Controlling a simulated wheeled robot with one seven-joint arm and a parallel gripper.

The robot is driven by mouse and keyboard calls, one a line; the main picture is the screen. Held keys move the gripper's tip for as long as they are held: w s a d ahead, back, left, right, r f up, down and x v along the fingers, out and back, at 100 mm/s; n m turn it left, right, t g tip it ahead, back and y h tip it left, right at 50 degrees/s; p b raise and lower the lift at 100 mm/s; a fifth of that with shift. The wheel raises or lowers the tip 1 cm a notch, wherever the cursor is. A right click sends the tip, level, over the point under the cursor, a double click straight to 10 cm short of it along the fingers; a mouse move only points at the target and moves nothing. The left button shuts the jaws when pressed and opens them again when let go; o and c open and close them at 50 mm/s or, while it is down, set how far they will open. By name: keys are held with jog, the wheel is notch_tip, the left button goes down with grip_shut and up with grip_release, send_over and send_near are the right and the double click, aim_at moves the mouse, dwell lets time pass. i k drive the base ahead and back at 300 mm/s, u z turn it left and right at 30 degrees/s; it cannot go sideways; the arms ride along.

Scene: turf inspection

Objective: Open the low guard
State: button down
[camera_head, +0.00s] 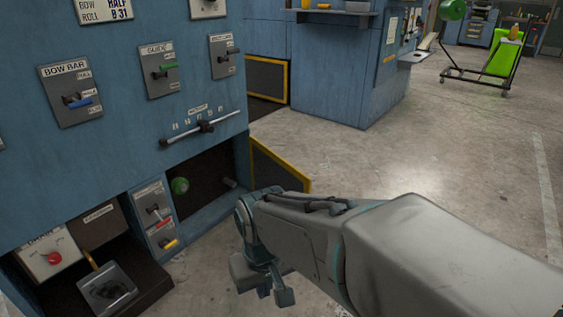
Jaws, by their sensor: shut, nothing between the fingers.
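A low guard (276,168), a dark panel with a yellow edge, stands swung out at the right side of a low opening (208,176) in the blue cabinet. Inside the opening are a green round part (180,186) and a small grey peg. My gripper (266,291) is shut and empty, pointing down above the floor, below and in front of the guard in the picture. It appears apart from the guard. My forearm hides part of the guard's lower right edge.
The blue cabinet front (110,120) carries several lever plates and a slider bar (203,127). A grey bin (108,289) sits low at left. Another yellow-edged panel (267,77) is farther back. The concrete floor (420,140) at right is mostly clear.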

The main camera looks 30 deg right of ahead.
aim_at(269, 169)
jog(key=z, duration=0.7)
jog(key=i, duration=1.25)
jog(key=u, duration=0.3)
